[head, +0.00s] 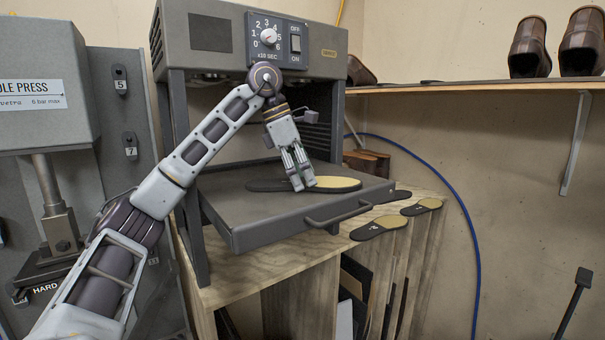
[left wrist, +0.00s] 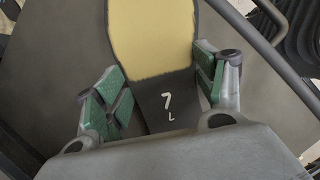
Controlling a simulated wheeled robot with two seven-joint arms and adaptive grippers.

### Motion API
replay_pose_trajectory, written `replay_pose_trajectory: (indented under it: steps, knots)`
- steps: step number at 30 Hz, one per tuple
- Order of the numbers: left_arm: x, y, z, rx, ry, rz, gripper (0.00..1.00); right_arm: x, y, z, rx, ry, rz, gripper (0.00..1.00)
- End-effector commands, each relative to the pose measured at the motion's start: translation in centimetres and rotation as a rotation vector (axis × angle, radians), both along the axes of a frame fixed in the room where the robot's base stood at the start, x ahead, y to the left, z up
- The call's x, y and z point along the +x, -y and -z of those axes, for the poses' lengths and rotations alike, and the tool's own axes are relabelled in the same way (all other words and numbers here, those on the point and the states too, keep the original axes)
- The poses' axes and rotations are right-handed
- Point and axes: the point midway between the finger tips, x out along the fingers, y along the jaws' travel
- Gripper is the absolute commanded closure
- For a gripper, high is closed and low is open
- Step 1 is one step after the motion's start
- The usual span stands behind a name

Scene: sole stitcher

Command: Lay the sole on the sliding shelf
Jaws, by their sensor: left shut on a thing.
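A dark sole (head: 270,185) with a yellow patch lies flat on, or just above, the grey sliding shelf (head: 262,217); I cannot tell whether it touches. The shelf is pulled out of the grey machine, with a handle on its front. My left gripper (head: 303,186) points down at the sole and is shut on it near its middle. In the left wrist view the sole (left wrist: 165,100) shows between the green-padded fingers (left wrist: 163,92), marked "7 L" beside the yellow patch. My right gripper is not in view.
The machine (head: 215,60) has a dial and a switch. Other soles (head: 378,229) (head: 422,206) lie on the wooden bench right of the shelf. A sole press (head: 45,105) stands left. A wall shelf (head: 450,86) with brown shoes (head: 530,48) is at upper right. A blue hose (head: 470,220) hangs along the wall.

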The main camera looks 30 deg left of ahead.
Motion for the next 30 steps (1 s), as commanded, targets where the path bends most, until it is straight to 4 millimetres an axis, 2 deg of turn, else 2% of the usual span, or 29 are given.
replay_pose_trajectory:
  steps: [7, 8, 13, 30]
  knots:
    - [0.0, -0.14, -0.21, -0.003, 0.003, -0.003, 0.58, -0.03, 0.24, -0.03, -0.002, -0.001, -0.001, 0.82]
    - [0.0, -0.14, -0.21, -0.003, 0.003, -0.003, 0.26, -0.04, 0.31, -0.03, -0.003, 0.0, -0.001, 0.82]
    - [0.0, -0.15, -0.22, -0.003, 0.003, -0.004, 0.05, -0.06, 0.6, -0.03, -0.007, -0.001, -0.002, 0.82]
    - [-0.11, -0.26, -0.7, -0.002, 0.004, -0.003, 0.05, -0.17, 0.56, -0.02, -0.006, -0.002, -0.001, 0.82]
